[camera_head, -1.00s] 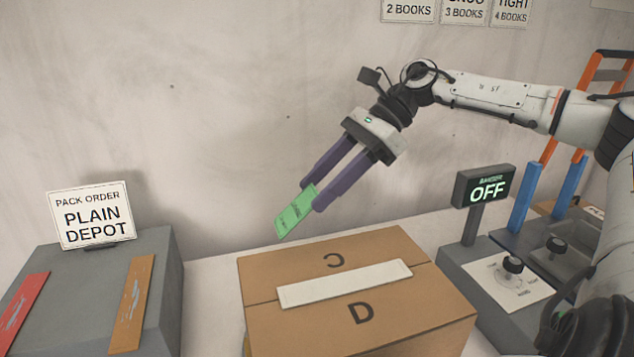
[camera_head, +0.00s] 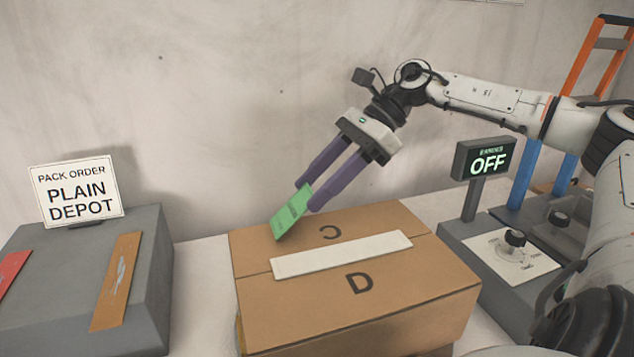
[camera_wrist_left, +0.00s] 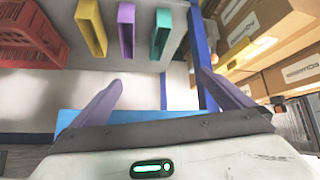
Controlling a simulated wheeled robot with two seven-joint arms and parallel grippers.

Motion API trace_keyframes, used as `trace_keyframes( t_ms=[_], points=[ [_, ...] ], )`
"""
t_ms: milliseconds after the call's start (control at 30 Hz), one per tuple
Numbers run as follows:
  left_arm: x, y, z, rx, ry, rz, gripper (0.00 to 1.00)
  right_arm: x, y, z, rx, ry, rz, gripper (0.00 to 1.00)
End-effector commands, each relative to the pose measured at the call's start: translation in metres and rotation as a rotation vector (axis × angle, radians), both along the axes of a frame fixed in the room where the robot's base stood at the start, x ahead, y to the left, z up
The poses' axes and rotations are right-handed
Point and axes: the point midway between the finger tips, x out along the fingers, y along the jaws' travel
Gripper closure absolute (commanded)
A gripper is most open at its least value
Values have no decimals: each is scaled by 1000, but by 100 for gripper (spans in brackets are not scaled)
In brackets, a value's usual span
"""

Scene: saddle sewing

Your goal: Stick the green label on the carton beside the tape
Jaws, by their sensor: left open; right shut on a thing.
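The green label (camera_head: 291,212) is held between the purple fingers of my right gripper (camera_head: 307,197). It hangs tilted, its lower end close above the far left part of the carton's top; I cannot tell if it touches. The carton (camera_head: 350,312) is brown and closed, with a strip of white tape (camera_head: 341,255) across its top and letters C and D on either side. My left gripper (camera_wrist_left: 158,92) shows only in the left wrist view, open and empty, away from the carton.
A grey block (camera_head: 150,270) at left bears an orange label (camera_head: 117,281), a red label (camera_head: 8,270) and a "PLAIN DEPOT" sign (camera_head: 76,192). At right stand an "OFF" display (camera_head: 486,160) and a dial panel (camera_head: 512,255). The left wrist view shows a red crate (camera_wrist_left: 30,45).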

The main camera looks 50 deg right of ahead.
Motion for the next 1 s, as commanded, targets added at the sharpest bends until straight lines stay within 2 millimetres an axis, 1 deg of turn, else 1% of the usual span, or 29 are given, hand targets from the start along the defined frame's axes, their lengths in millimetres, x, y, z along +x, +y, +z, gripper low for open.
trace_keyframes(
  t_ms=[33,100,400,433,533,567,733,767,800,867,1000],
  points=[
    [0,0,-5,1,1,-1,0,0,0,-6,1,0,0,75],
    [0,0,-6,0,1,-1,0,0,0,-8,1,0,0,75],
    [-3,-1,-7,0,6,-3,0,0,0,-8,1,0,1,75],
    [-4,-1,-7,0,6,-3,0,0,0,-8,1,0,1,51],
    [-4,-2,-7,-1,6,-3,0,0,0,-8,1,0,1,34],
    [-4,-2,-7,-1,6,-3,0,0,0,-8,1,0,1,32],
    [-4,-2,-7,-2,6,-3,0,0,0,-8,1,0,1,32],
    [-4,-2,-7,-2,6,-3,0,0,0,-8,0,1,1,31],
    [-4,-2,-7,-2,6,-3,0,0,0,-8,0,1,1,24],
    [-4,-2,-7,-2,6,-3,0,0,0,-8,0,1,1,14],
    [-4,-2,-6,-2,5,-2,0,0,0,-8,0,1,1,14]
  ],
)
